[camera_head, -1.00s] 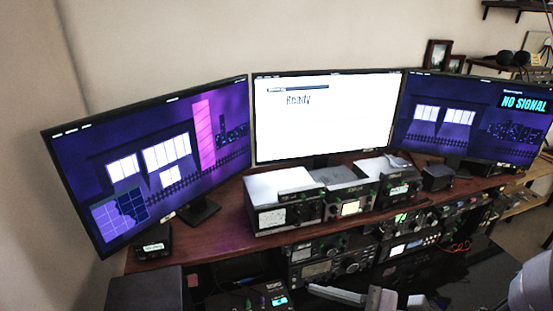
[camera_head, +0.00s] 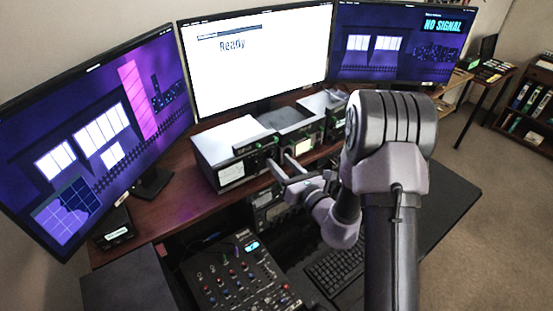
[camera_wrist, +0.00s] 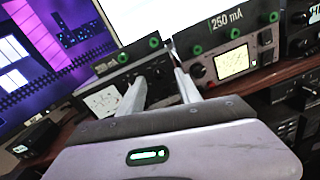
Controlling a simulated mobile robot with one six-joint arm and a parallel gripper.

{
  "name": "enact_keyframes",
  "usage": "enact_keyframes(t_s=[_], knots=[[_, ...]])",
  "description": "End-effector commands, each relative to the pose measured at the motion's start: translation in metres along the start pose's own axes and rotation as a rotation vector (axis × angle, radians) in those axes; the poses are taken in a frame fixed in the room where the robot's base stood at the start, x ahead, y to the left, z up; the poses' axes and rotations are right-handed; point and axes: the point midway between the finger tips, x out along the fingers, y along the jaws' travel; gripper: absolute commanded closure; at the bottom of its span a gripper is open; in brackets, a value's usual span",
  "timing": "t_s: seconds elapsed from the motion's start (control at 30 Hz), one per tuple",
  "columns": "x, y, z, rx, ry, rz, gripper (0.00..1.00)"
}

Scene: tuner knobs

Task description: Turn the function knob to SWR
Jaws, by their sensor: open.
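The leftmost box (camera_head: 228,150) on the desk is a dark tuner-like unit with a white meter at its left front; it also shows in the wrist view (camera_wrist: 103,100). Small dark knobs (camera_wrist: 157,73) sit on its front, right of the meter, seen between my fingers. I cannot read their labels, so I cannot tell which is the function knob or where it points. My gripper (camera_head: 279,162) is open, its two fingers reaching toward the right part of that front. In the wrist view my gripper (camera_wrist: 160,77) spans the knob area; contact cannot be told.
A second box (camera_wrist: 233,60) with a lit meter stands just right, marked 250 mA. Three monitors stand behind; the middle one (camera_head: 255,65) reads Ready. A mixer (camera_head: 235,275) and a keyboard (camera_head: 335,270) lie lower in front.

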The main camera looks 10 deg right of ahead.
Motion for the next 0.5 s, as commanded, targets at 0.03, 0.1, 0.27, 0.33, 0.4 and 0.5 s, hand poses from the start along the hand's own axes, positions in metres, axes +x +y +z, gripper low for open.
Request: enact_keyframes(t_s=[0.03, 0.1, 0.27, 0.33, 0.4, 0.5], knots=[[0.008, 0.001, 0.0, 0.0, 0.0, 0.003, 0.59], [0.015, 0.0, 0.0, 0.0, 0.0, 0.002, 0.59], [0.023, 0.0, -0.001, 0.0, 0.001, 0.0, 0.59], [0.023, 0.0, -0.001, 0.0, 0.001, 0.0, 0.59], [0.023, 0.0, -0.001, 0.0, 0.001, 0.0, 0.59], [0.023, 0.0, -0.001, 0.0, 0.001, 0.0, 0.65]])
